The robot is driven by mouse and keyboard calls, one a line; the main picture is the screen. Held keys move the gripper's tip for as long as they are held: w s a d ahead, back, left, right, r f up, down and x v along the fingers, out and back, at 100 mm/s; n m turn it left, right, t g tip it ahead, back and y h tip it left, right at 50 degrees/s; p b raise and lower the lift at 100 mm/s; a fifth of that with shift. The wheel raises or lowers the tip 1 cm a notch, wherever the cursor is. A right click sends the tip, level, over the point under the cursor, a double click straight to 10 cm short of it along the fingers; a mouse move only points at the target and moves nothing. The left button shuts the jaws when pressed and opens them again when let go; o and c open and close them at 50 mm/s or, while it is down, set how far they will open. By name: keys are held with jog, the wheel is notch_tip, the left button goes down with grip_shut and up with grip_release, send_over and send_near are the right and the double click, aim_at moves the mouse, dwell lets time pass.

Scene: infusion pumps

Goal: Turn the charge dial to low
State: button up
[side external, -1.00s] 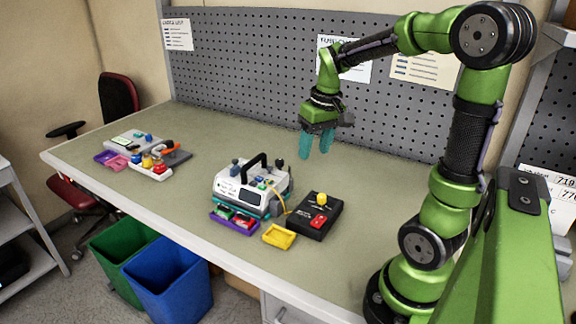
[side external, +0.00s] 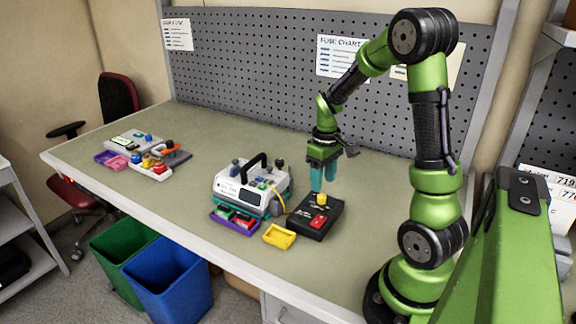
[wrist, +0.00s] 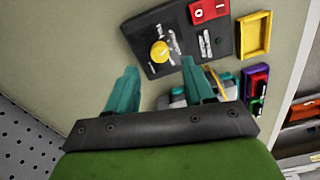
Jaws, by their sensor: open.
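The charge dial is most likely the yellow knob (side external: 321,199) on top of the black box (side external: 309,226), which also carries a red switch (side external: 318,222). In the wrist view the yellow knob (wrist: 160,53) shows a pale pointer line, with small white labels beside it too blurred to read. My gripper (side external: 323,185) points down close above and behind the knob. In the wrist view its teal fingers (wrist: 157,78) are spread apart with nothing between them, and the knob lies just beyond the fingertips. The knob looks untouched.
A white pump unit (side external: 250,187) with a black handle stands left of the box. A yellow tray (side external: 279,236) and a purple tray (side external: 233,220) lie in front. Other devices (side external: 150,155) sit far left. The table behind is clear.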

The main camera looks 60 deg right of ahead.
aim_at(322, 196)
notch_tip(322, 196, down, 5)
dwell(0.3)
grip_shut()
